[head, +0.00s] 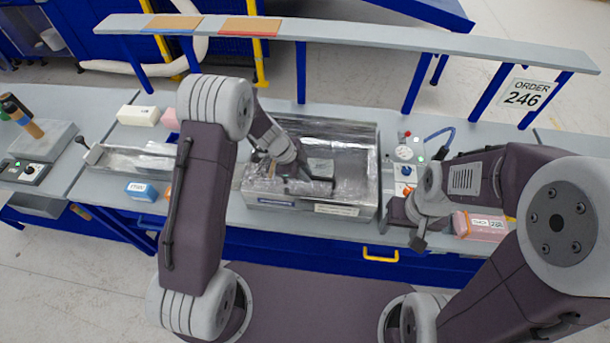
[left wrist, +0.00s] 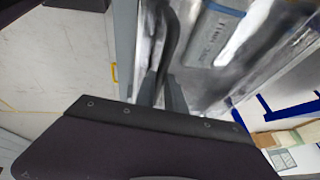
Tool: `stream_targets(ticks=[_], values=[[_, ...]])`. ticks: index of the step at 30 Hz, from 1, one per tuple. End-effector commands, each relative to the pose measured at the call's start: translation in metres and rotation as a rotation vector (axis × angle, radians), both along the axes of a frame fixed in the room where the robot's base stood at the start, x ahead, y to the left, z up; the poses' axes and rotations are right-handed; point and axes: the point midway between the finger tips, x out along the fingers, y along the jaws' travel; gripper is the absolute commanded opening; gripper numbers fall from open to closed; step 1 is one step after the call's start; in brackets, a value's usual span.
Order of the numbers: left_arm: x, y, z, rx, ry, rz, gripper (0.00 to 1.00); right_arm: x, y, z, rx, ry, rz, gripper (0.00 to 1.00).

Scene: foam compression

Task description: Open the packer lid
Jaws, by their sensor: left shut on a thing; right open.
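The packer (head: 368,190) is a silver box with a clear, shiny lid (head: 340,130) in the middle of the bench. I cannot tell for sure how far the lid is raised. My left gripper (head: 318,185) is over the packer, shut on a dark curved handle, which shows between the fingers in the left wrist view (left wrist: 168,40). A grey-blue labelled block (left wrist: 215,35) lies beyond the handle, behind or under the shiny surface. My right gripper (head: 412,228) is open and empty, to the right of the packer near the bench's front edge.
A panel with gauge and buttons (head: 404,153) stands right of the packer. A raised shelf (head: 350,38) runs along the back.

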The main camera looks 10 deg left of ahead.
Motion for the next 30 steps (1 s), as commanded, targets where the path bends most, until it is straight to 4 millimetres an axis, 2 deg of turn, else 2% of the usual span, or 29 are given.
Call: stream_targets(ticks=[1, 4, 8, 12, 18, 24, 30], values=[[0.004, -0.001, 0.002, -0.003, -0.01, -0.003, 0.0, 0.0, 0.0, -0.011, 0.0, 0.0, 0.0, 0.56], [0.009, -0.001, 0.017, -0.002, -0.014, -0.002, 0.0, 0.0, 0.0, -0.026, 0.0, 0.0, 0.0, 0.56], [0.021, 0.0, 0.051, 0.0, -0.016, -0.001, 0.0, 0.0, 0.0, -0.033, 0.0, 0.0, 0.0, 0.56], [0.037, 0.0, 0.092, 0.001, -0.015, 0.001, 0.0, 0.0, 0.0, -0.019, 0.0, 0.0, 0.0, 0.56], [0.064, 0.0, 0.134, 0.001, -0.013, 0.002, 0.0, 0.0, 0.0, 0.006, 0.0, 0.0, 0.0, 0.56], [0.087, 0.0, 0.161, 0.0, -0.011, 0.003, 0.0, 0.0, 0.0, 0.03, 0.0, 0.0, 0.0, 0.56], [0.103, 0.0, 0.172, -0.001, -0.011, 0.005, 0.0, 0.0, 0.0, 0.043, 0.0, 0.0, 0.0, 0.56]])
